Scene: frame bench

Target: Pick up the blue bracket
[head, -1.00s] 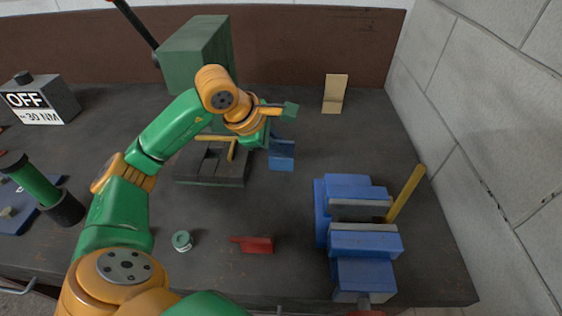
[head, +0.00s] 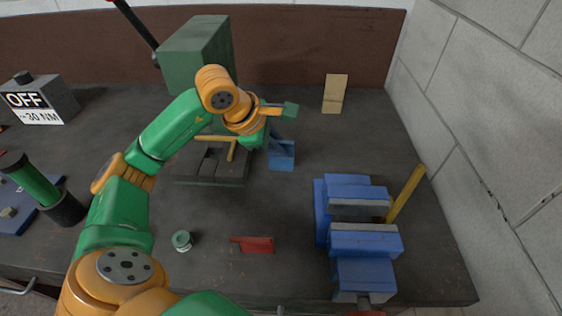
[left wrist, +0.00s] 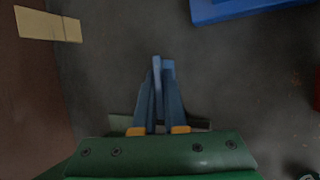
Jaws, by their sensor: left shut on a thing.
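The blue bracket (head: 282,157) is just below and right of my left gripper (head: 272,139) in the head view, in front of the green machine. In the left wrist view the bracket (left wrist: 157,90) stands out from between the orange-tipped fingers of my left gripper (left wrist: 158,130). The gripper is shut on it. The arm and hand hide part of the bracket and the fingers in the head view. I cannot tell whether the bracket still touches the bench. My right gripper is not in view.
A blue vise (head: 365,243) with a yellow handle (head: 405,194) stands at the front right. The green machine (head: 205,50) is behind my arm. A red part (head: 254,244), a small green-topped item (head: 182,240) and a wooden block (head: 335,94) are on the bench.

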